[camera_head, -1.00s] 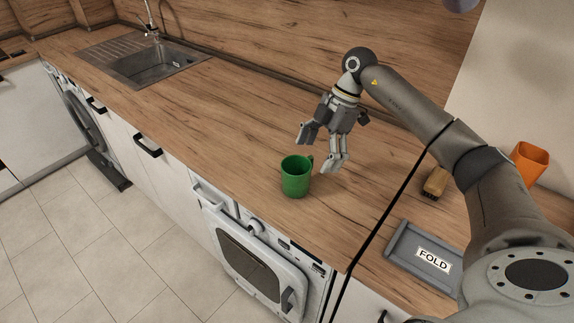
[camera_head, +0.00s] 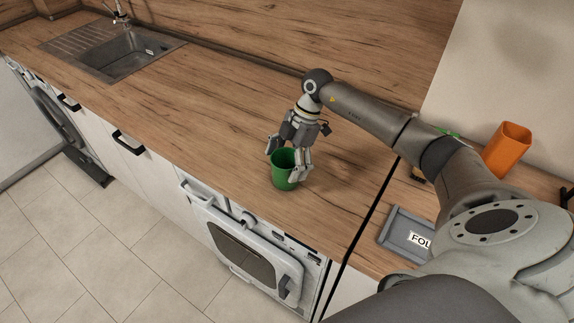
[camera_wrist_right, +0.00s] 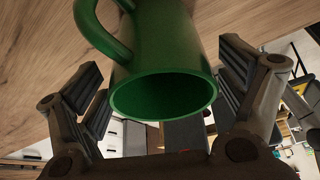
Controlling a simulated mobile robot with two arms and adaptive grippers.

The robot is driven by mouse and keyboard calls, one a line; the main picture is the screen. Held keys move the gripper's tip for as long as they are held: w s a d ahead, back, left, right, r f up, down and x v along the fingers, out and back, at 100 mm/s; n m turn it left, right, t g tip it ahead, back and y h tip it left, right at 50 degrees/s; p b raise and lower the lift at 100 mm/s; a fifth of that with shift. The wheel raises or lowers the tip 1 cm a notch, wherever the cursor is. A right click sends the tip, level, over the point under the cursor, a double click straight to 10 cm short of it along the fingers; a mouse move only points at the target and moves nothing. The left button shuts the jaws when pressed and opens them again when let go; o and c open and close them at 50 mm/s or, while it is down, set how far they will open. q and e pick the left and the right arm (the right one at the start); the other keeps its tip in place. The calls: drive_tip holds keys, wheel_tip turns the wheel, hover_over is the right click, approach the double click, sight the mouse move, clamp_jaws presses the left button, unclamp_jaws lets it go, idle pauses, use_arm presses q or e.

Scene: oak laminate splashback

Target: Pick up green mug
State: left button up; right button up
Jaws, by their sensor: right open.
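The green mug (camera_head: 283,172) stands upright on the wooden counter, near its front edge and above the oven. My right gripper (camera_head: 285,160) is open over the mug, with its fingers to either side of the rim. In the right wrist view the mug (camera_wrist_right: 165,50) lies between the open fingers of the right gripper (camera_wrist_right: 165,100), with its handle at the upper left. I see no grip on the mug. My left gripper is not in view.
A grey tray with a partly hidden "FOLD" label (camera_head: 402,233) lies right of the counter's dark seam. An orange cup (camera_head: 507,150) stands at the far right. The sink (camera_head: 125,53) is at the back left. The counter left of the mug is clear.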

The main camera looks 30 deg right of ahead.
drive_tip(key=shift+x, duration=0.85)
drive_tip(key=shift+f, duration=0.1)
drive_tip(key=c, duration=0.5)
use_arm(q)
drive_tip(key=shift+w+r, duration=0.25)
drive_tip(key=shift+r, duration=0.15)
use_arm(e)
drive_tip(key=c, duration=0.8)
